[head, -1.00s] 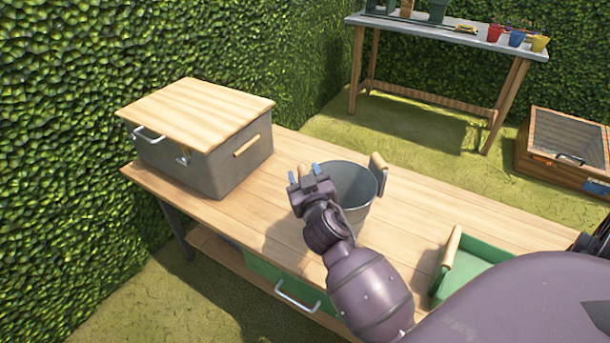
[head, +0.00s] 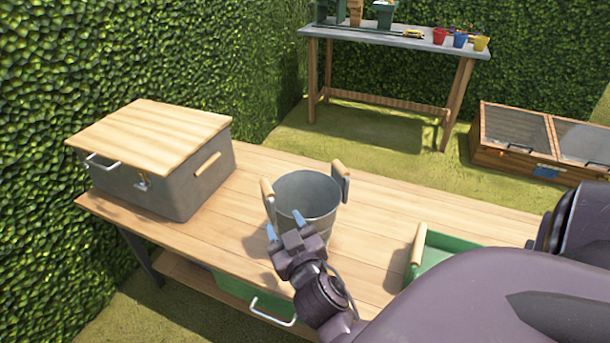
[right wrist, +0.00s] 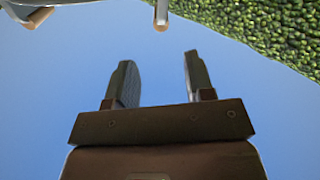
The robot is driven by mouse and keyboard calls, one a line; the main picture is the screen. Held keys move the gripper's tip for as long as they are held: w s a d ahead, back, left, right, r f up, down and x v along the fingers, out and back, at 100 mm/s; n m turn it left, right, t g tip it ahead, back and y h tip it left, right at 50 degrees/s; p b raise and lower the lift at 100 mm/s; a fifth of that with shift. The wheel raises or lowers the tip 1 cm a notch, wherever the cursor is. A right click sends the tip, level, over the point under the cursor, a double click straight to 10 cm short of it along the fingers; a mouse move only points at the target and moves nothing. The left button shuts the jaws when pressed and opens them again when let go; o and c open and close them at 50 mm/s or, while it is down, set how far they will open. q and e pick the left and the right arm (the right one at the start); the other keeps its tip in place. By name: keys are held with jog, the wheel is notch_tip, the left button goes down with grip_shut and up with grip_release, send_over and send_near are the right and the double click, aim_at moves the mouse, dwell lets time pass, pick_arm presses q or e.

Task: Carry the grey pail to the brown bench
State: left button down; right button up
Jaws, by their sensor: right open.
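The grey pail (head: 308,198) stands upright on the light-brown wooden-topped bench (head: 370,220) in the head view. It has a wooden grip on its left handle (head: 268,190) and another on its right handle (head: 340,168). My right gripper (head: 284,225) is open and empty at the near left side of the pail, just below the left handle; I cannot tell whether it touches the pail. In the right wrist view the two fingers of my right gripper (right wrist: 157,58) are apart with nothing between them. My left gripper is not in view.
A grey box with a wooden lid (head: 150,135) stands on the bench's left end. A green tray (head: 435,252) lies right of the pail. A grey-topped table (head: 400,42) with small pots and a wooden cold frame (head: 510,145) stand behind on grass. Hedges (head: 50,70) enclose the place.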

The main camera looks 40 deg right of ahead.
jog(key=s+a+f+n+g+y, duration=0.2)
jog(key=s+f+g+y, duration=0.4)
jog(key=s+f, duration=1.1)
jog(key=shift+s+a+f+n+y, duration=0.25)
jog(key=shift+s+f+n+y, duration=0.2)
jog(key=shift+f+n, duration=0.2)
jog(key=shift+w, duration=0.1)
